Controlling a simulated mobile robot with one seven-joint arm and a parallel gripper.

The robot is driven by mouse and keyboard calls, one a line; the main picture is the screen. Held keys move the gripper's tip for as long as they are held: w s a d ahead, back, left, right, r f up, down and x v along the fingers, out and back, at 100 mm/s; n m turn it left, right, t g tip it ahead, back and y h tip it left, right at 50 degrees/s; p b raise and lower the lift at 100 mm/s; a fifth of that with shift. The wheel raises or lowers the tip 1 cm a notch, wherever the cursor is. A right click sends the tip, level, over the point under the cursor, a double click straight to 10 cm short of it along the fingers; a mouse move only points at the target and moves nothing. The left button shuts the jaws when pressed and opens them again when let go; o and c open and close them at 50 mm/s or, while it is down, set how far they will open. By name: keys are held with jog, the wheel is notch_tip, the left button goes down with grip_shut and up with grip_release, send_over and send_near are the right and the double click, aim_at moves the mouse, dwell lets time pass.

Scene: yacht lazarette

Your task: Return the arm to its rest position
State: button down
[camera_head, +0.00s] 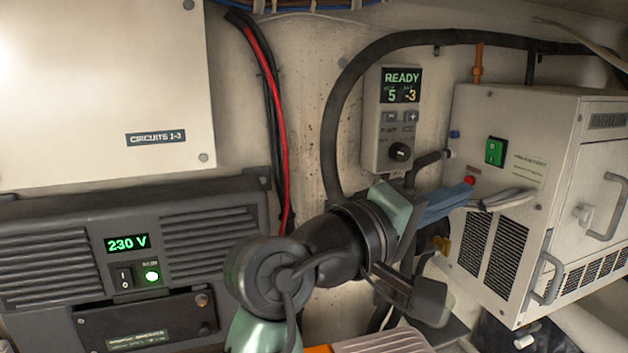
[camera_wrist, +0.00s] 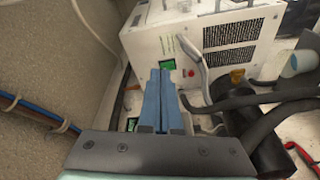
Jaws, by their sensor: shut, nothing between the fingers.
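My gripper (camera_head: 446,202) has blue fingers and is in front of the wall, pointing right toward the white cabinet unit (camera_head: 510,130). In the wrist view its two blue fingers (camera_wrist: 160,90) lie side by side, closed together, with nothing held. The fingertips appear close to the cabinet's left side in the head view; whether they touch it cannot be told. My arm reaches up from the bottom middle of the head view and hides part of the wall and hoses behind it.
A control panel (camera_head: 395,118) reading READY is on the wall above my gripper. A thick black hose (camera_head: 330,130) loops around it. A grey inverter (camera_head: 60,250) showing 230 V stands left, under a panel marked CIRCUITS 1-3 (camera_head: 100,80). Red and black cables (camera_head: 275,110) hang between.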

jog(key=s+a+r+m+t+y+b, duration=0.3)
jog(key=s+a+r+t+y, duration=0.9)
jog(key=a+t+y, duration=0.3)
jog(key=r+t, duration=0.1)
jog(key=t, duration=0.1)
jog(key=shift+s+a+t+y, duration=0.25)
jog(key=shift+t+y, duration=0.05)
jog(key=shift+r, duration=0.1)
dwell(0.5)
